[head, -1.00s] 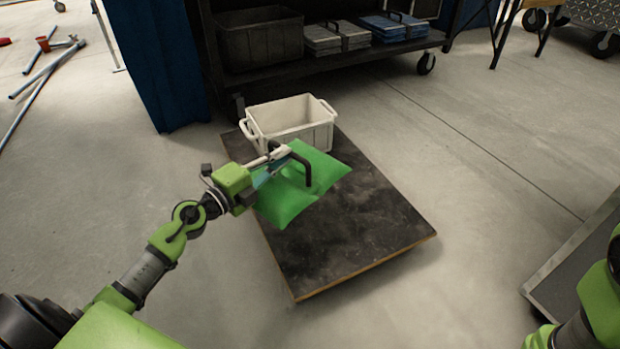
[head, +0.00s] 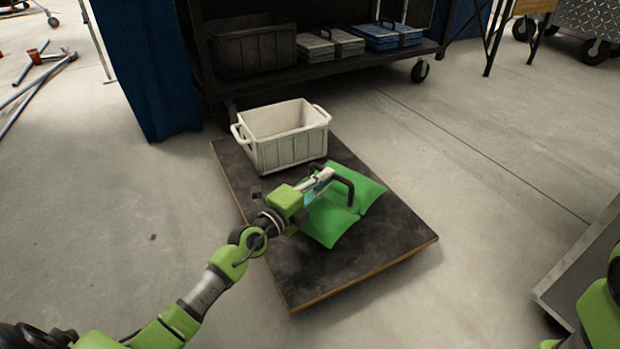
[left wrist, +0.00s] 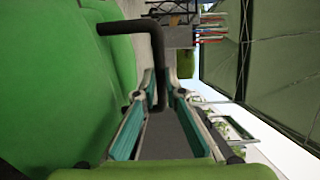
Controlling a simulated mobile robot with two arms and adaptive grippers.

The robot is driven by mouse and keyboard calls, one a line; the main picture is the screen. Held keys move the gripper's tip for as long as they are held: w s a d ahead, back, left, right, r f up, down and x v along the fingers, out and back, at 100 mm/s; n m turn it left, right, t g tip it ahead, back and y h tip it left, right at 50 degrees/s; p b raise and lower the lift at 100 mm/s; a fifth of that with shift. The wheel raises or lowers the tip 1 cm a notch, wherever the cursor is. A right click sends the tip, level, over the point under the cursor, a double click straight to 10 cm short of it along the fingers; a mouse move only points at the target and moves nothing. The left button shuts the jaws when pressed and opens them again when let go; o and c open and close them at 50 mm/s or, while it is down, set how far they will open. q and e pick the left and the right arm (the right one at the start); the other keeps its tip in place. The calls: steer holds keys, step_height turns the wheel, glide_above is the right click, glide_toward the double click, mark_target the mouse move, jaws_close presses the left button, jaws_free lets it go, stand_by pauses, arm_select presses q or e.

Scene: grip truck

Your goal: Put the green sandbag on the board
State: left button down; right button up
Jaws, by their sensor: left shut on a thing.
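The green sandbag (head: 343,208) shows over the middle of the dark board (head: 310,268); whether it rests on the board or hangs just above it, I cannot tell. My left gripper (head: 333,181) is shut on the sandbag's black handle. In the left wrist view, the black handle (left wrist: 161,70) runs between the teal fingers of my left gripper (left wrist: 158,105), and the green sandbag (left wrist: 60,90) fills the left side. My right arm shows only in part at the right edge of the head view, and its gripper is out of view.
A white bin (head: 285,140) stands on the board's far end. A dark shelf (head: 320,70) with a black crate (head: 250,45) and grey and blue bags stands behind. A grey flat platform (head: 580,270) is at the right. The board's near right part is bare.

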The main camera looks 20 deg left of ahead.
mark_target(329, 194)
arm_select(q)
steer(key=shift+w+d+b, duration=0.4)
steer(key=shift+w, duration=0.05)
steer(key=f+b, duration=0.3)
steer(key=shift+w+d+f, duration=0.1)
steer(key=shift+d+f, duration=0.1)
steer(key=shift+f, duration=0.1)
steer(key=shift+r, duration=0.1)
steer(key=c, duration=2.1)
jaws_free()
steer(key=shift+d+f, duration=0.1)
steer(key=shift+f, duration=0.5)
steer(key=shift+c, duration=0.2)
steer(key=shift+o, duration=0.2)
steer(key=shift+s+r, duration=0.1)
steer(key=shift+s, duration=0.1)
